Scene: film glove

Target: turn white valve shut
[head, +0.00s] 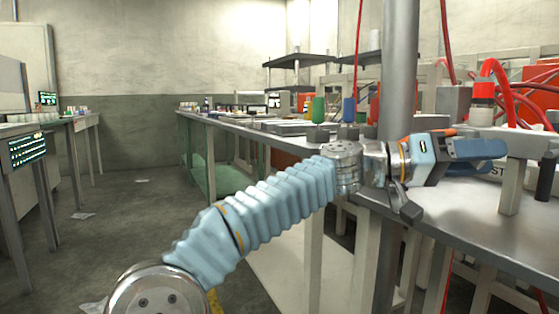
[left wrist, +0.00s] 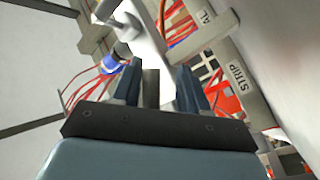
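My left gripper (head: 500,149) reaches in over the right-hand workbench in the head view, its dark blue fingers pointing right. In the left wrist view its two fingers (left wrist: 160,70) stand apart, so it is open. A bright white piece (left wrist: 155,45) runs behind and between the fingers; I cannot tell whether it is the white valve or whether the fingers touch it. In the head view I cannot pick out a white valve for certain. My right gripper is not in view.
A grey post (head: 400,60) rises just behind my left forearm. Red hoses (head: 510,85) and a red-and-white fitting (head: 483,100) stand above the gripper. The metal benchtop (head: 460,215) lies below.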

